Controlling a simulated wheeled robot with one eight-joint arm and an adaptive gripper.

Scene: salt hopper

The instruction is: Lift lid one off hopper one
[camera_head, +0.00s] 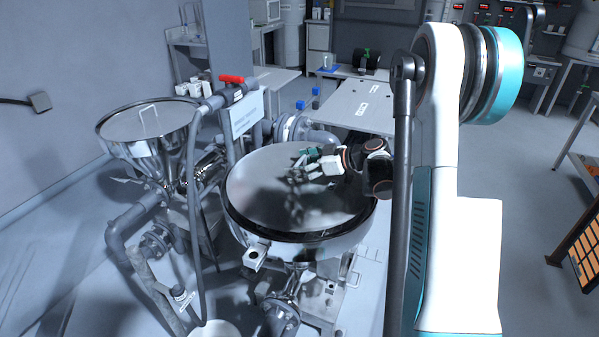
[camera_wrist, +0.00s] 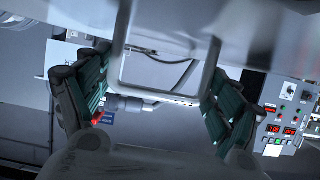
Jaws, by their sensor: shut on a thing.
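A round metal lid (camera_head: 262,180) with a mirror-like top covers the nearer hopper (camera_head: 345,243) in the head view. A dark rim shows along its front edge; I cannot tell whether the lid sits on the hopper or slightly above it. My gripper (camera_head: 303,164) is over the lid's upper right part, shut on its handle. In the wrist view the U-shaped metal handle (camera_wrist: 162,97) stands between the green-padded fingers, with the lid's surface along the top. The head view hides most of the handle behind the gripper. A second hopper (camera_head: 150,158) at the left has its own lid (camera_head: 125,124) with an upright handle.
A post with a red-handled valve (camera_head: 231,79) and a white sign (camera_head: 247,115) stands between the hoppers. Grey pipes (camera_head: 130,227) run below. A pale table (camera_head: 350,108) is behind the nearer lid. Open floor (camera_head: 520,190) lies at the right.

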